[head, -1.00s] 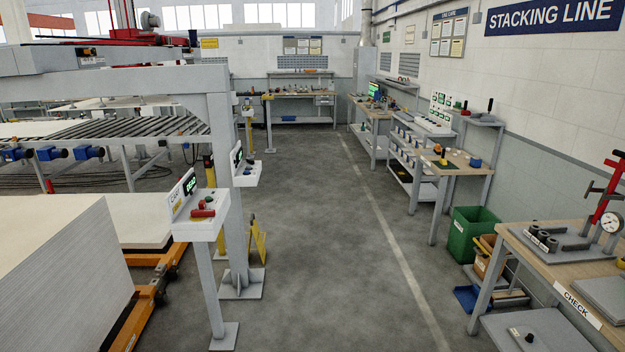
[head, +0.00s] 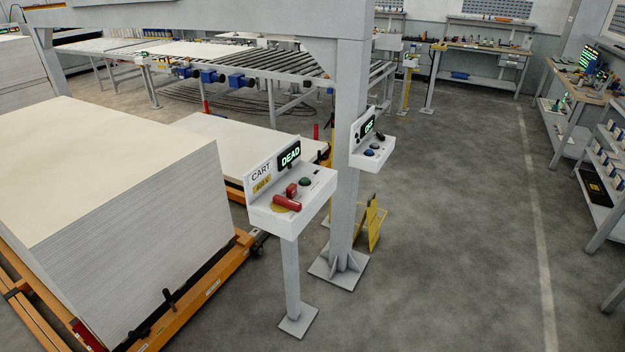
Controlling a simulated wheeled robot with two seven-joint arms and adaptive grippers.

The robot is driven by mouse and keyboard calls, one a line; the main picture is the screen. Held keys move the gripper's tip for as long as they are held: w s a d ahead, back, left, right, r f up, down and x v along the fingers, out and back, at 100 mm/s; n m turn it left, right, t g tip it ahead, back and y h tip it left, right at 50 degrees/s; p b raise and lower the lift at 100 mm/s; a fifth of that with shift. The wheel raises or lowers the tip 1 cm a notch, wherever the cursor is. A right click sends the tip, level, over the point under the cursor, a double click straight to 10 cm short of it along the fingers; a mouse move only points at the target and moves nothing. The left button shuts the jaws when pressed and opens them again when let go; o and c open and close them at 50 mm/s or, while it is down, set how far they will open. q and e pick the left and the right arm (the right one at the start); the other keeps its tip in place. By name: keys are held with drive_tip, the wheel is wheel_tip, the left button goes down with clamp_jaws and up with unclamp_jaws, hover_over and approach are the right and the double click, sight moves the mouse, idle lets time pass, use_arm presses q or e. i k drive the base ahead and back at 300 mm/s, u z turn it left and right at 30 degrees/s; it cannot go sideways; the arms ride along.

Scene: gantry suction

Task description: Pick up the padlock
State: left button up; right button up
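A white pedestal control box (head: 290,206) labelled CART stands left of centre, its green display reading DEAD. On its sloped top is a red handle (head: 287,203) over a yellow plate. A small red block (head: 291,190) sits just behind the handle; it may be the padlock, but it is too small to tell. A green button (head: 305,182) is to its right. Neither of my grippers is in view.
A tall sheet stack (head: 130,255) on an orange cart (head: 185,310) fills the left. A gantry post (head: 346,215) and a second control box (head: 372,150) reading OFF stand behind the pedestal. Open floor (head: 455,230) lies to the right; benches line the far right.

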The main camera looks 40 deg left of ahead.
sight(292, 189)
drive_tip(key=i, duration=0.15)
drive_tip(key=u, duration=1.1)
